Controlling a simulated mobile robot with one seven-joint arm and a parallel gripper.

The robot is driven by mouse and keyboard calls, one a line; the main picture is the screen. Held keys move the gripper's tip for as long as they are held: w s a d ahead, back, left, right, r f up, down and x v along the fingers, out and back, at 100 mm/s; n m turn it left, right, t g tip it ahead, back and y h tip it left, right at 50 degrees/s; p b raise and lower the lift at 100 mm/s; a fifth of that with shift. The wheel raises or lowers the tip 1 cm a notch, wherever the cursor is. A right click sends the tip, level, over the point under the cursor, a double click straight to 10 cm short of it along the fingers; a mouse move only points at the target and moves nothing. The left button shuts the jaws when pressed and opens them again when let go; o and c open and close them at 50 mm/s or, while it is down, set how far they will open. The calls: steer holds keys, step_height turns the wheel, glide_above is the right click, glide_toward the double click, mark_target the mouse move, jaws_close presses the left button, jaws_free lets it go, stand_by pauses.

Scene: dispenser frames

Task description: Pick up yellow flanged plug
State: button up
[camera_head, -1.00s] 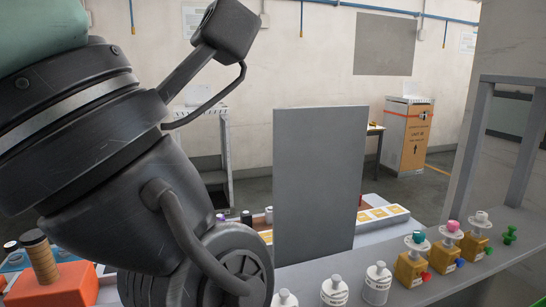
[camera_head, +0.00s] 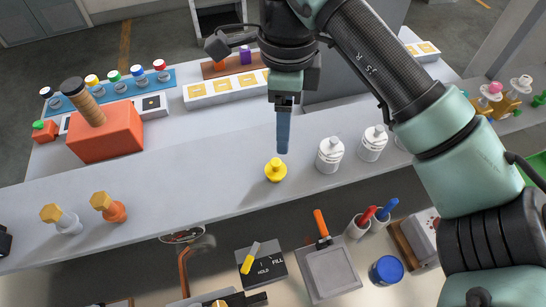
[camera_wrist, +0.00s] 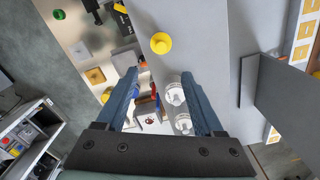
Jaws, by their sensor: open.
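The yellow flanged plug (camera_head: 275,170) stands upright on the grey shelf (camera_head: 190,185), left of the white bottles. In the wrist view the yellow flanged plug (camera_wrist: 161,43) shows from above, beyond the fingertips and roughly centred between them. My gripper (camera_head: 283,150) points down just above and behind the plug in the head view, not seen touching it. In the wrist view my gripper (camera_wrist: 159,74) has its two blue fingers spread apart with nothing held between them.
White bottles (camera_head: 330,155) stand close to the right of the plug. A grey upright panel (camera_wrist: 285,100) rises at right in the wrist view.

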mark_target(276, 162)
step_height(276, 162, down, 6)
steer(key=shift+a+f+p, duration=0.1)
steer(key=shift+f+p, duration=0.1)
steer(key=shift+p, duration=0.9)
steer(key=f+p, duration=0.1)
steer(key=f, duration=0.1)
steer(key=a+f+p, duration=0.1)
steer(key=f+p, duration=0.1)
steer(key=shift+f, duration=0.85)
steer(key=shift+w, duration=0.1)
jaws_close()
steer(key=shift+r, duration=0.15)
